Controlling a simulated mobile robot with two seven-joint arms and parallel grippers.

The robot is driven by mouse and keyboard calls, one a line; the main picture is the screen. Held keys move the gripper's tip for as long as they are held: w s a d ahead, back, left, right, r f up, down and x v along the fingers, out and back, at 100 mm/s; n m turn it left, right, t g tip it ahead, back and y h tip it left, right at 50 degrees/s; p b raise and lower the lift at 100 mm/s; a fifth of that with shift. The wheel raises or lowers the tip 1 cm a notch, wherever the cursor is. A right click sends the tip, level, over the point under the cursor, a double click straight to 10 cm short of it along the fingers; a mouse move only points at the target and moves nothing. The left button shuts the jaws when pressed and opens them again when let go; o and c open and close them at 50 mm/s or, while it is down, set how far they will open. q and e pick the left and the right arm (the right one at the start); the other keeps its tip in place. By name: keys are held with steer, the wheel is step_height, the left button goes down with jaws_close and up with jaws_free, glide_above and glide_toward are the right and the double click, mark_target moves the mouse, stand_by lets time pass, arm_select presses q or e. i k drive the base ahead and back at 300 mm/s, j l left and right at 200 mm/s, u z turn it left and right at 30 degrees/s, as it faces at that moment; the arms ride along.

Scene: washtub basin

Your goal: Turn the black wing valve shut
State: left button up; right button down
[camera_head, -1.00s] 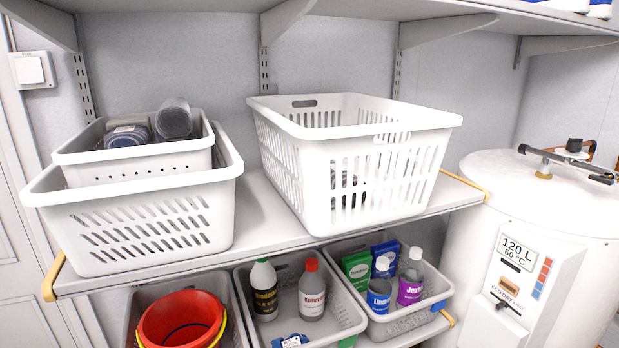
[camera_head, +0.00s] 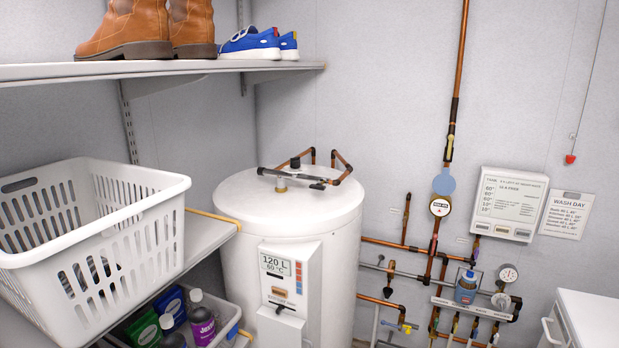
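Copper and grey pipework (camera_head: 435,268) is fixed to the back wall right of the white water heater (camera_head: 290,216). Several small valves (camera_head: 474,326) hang below a white label strip (camera_head: 470,308) there, cut by the lower picture edge. Dark fittings (camera_head: 388,291) show on the pipes, too small to tell whether one is the black wing valve. A black lever (camera_head: 285,309) is on the heater's front box. Neither of my grippers is in view.
A shelf (camera_head: 205,238) with a white laundry basket (camera_head: 95,232) stands at left, with bottles (camera_head: 201,321) below. Boots (camera_head: 128,30) and blue shoes (camera_head: 254,43) sit on the upper shelf. A white cabinet (camera_head: 592,318) is at lower right.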

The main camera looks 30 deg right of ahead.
mark_target(319, 187)
steer(key=z, duration=1)
